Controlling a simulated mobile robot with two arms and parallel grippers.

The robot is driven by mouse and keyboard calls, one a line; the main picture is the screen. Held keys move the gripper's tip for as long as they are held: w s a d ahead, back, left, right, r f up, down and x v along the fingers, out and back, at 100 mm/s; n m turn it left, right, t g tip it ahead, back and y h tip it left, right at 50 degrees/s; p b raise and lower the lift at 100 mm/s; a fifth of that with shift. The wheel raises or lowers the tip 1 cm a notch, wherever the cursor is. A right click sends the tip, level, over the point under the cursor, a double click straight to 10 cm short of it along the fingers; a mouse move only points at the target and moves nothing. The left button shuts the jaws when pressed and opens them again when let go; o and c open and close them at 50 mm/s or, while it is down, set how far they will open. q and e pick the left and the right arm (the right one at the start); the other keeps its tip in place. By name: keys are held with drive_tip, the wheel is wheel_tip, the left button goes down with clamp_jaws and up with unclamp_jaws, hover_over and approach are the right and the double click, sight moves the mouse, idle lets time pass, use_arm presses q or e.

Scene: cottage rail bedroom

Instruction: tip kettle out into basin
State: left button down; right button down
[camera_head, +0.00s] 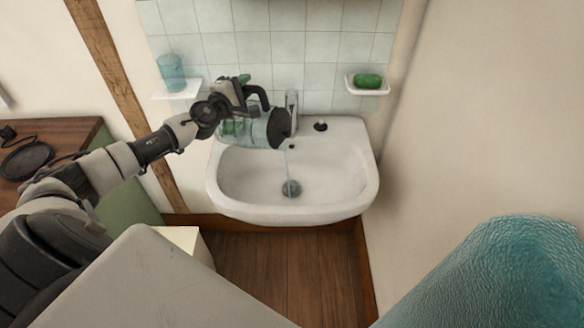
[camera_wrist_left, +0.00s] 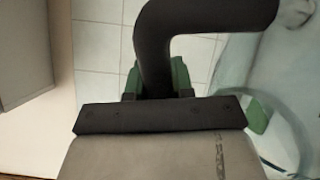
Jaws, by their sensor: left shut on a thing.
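The kettle (camera_head: 241,130) has a clear, bluish body with a dark end and a dark handle. It is tilted on its side above the left part of the white basin (camera_head: 363,186). A thin stream of water (camera_head: 287,168) falls from its lower right end toward the drain (camera_head: 291,188). My left gripper (camera_head: 240,92) is shut on the kettle's handle. In the left wrist view the dark handle (camera_wrist_left: 152,45) passes between green finger pads, with the clear body at the right. How much water is left inside is unclear. My right gripper is not in view.
A tap (camera_head: 292,105) stands at the basin's back. A glass (camera_head: 171,72) stands on a small shelf at the left, and green soap (camera_head: 368,80) lies in a wall dish at the right. A dark kettle base (camera_head: 26,160) sits on the wooden top. Teal textured material fills the lower right.

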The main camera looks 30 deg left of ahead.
use_arm(q)
drive_tip(key=shift+w+d+r+m+p, duration=0.1)
drive_tip(key=shift+d+r+m+p, duration=0.3)
drive_tip(key=shift+d+r+p, duration=0.5)
idle(0.5)
drive_tip(key=shift+d+r+m+p, duration=0.2)
drive_tip(key=shift+d+m+p, duration=0.35)
drive_tip(key=shift+p, duration=0.6)
drive_tip(key=shift+d+r+m+p, duration=0.25)
drive_tip(key=shift+d+p, duration=0.45)
drive_tip(key=shift+p, duration=0.45)
